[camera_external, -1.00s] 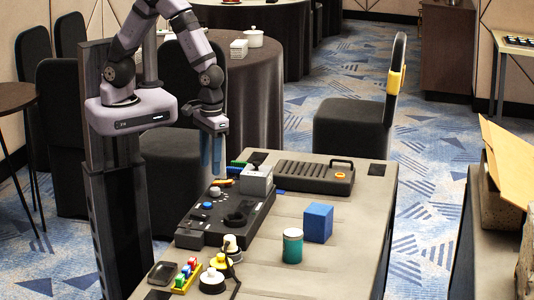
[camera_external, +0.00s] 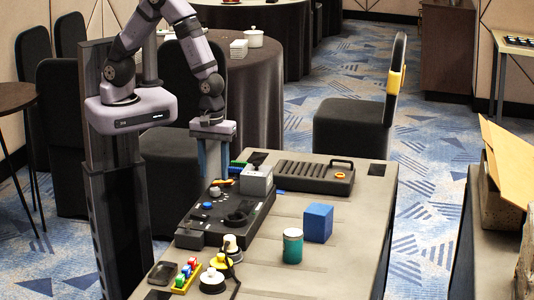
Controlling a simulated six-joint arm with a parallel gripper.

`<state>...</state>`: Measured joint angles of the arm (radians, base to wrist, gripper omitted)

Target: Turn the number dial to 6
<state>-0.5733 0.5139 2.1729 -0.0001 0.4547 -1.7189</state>
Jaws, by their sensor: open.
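A black control panel (camera_external: 190,236) lies along the left side of the table. It carries a small light knob (camera_external: 214,191), a blue button (camera_external: 207,205) and a larger black round knob (camera_external: 237,217). No numbers can be read at this size, so I cannot tell which knob is the number dial or where it points. My gripper (camera_external: 213,170) is open and empty, pointing down above the far left end of the panel. Its two blue-grey fingers stand apart, one left and one right, above and behind the light knob. I see no contact with the panel.
A grey box (camera_external: 257,180) stands at the panel's far end, close right of my gripper. A blue block (camera_external: 318,223) and a teal jar (camera_external: 292,246) stand mid-table. A black ribbed case (camera_external: 310,178) lies behind. Coloured blocks (camera_external: 186,275) and white-topped pieces (camera_external: 212,281) are in front.

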